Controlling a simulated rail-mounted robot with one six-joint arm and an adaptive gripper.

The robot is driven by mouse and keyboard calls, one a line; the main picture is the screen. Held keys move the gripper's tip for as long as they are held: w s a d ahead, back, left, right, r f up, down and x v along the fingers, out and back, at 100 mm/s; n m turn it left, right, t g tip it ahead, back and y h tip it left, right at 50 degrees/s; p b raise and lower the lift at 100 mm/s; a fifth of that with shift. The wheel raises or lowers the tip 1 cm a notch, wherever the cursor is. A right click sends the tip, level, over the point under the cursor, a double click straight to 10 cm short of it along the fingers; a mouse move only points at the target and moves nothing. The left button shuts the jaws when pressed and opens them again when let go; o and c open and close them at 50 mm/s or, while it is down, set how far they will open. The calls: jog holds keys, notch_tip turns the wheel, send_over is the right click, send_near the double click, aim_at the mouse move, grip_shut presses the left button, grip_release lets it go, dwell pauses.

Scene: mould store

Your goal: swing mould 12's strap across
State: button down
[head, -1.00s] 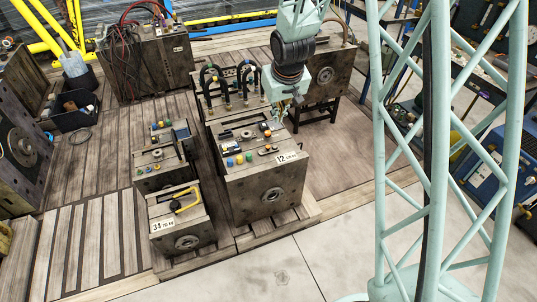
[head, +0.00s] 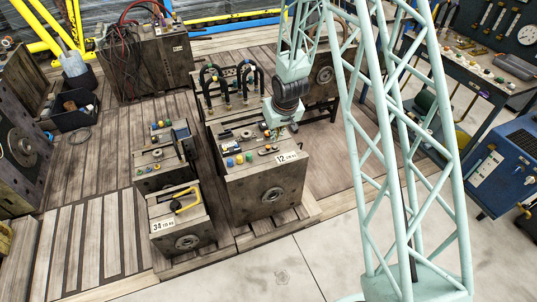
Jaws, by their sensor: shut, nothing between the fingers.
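Mould 12 (head: 238,198) is a worn brown steel block with a white "12" label (head: 288,157) at its upper right front edge. A small dark piece with a light end (head: 267,150) lies on its top near that label; I cannot tell surely whether it is the strap. My gripper (head: 268,131) is small and partly lost against the mould top, below the dark wrist joint. It is shut with nothing held, above the right rear part of mould 12's top. Whether it touches anything is unclear.
Mould 34 (head: 180,225), with a yellow handle, stands at the left front. Bare planks lie right of mould 12.

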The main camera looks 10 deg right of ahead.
send_near(267, 157)
jog(key=s+r, duration=0.3)
jog(key=s, duration=0.2)
jog(key=shift+d+r, duration=0.2)
jog(key=shift+d, duration=0.25)
jog(key=shift+w+f, duration=0.1)
jog(key=b+x, duration=0.1)
jog(key=x, duration=0.8)
jog(key=shift+w+a+f, duration=0.1)
jog(key=shift+a+f, duration=0.05)
jog(key=shift+f, duration=0.25)
jog(key=shift+w+a, duration=0.15)
jog(key=shift+w, duration=0.85)
jog(key=shift+w+a+r, duration=0.1)
jog(key=shift+w+a, duration=0.05)
jog(key=shift+w, duration=0.85)
